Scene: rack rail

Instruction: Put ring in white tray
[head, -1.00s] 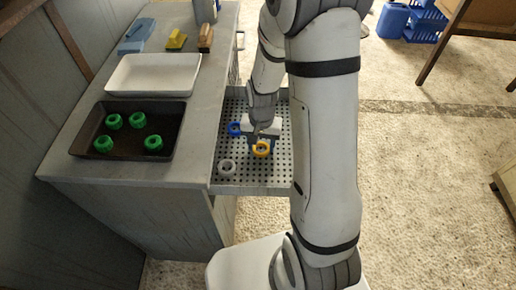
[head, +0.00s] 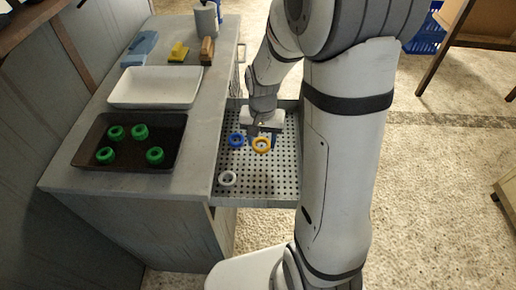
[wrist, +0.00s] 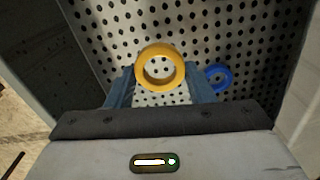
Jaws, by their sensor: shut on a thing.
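The yellow ring (head: 262,145) is at my gripper (head: 262,132), above the perforated drawer floor. In the wrist view the yellow ring (wrist: 160,67) sits between the two blue-grey fingers of my gripper (wrist: 160,85), which are shut on it. A blue ring (head: 236,140) lies on the drawer floor to the left of it, and also shows in the wrist view (wrist: 218,77). The white tray (head: 155,88) stands empty on the counter to the left.
A dark tray (head: 92,157) with several green rings (head: 155,155) stands in front of the white tray. The open drawer (head: 262,185) juts out from the counter (head: 198,150). A blue item, a yellow item, a brown block (head: 207,51) and a grey cylinder (head: 206,20) stand behind the white tray.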

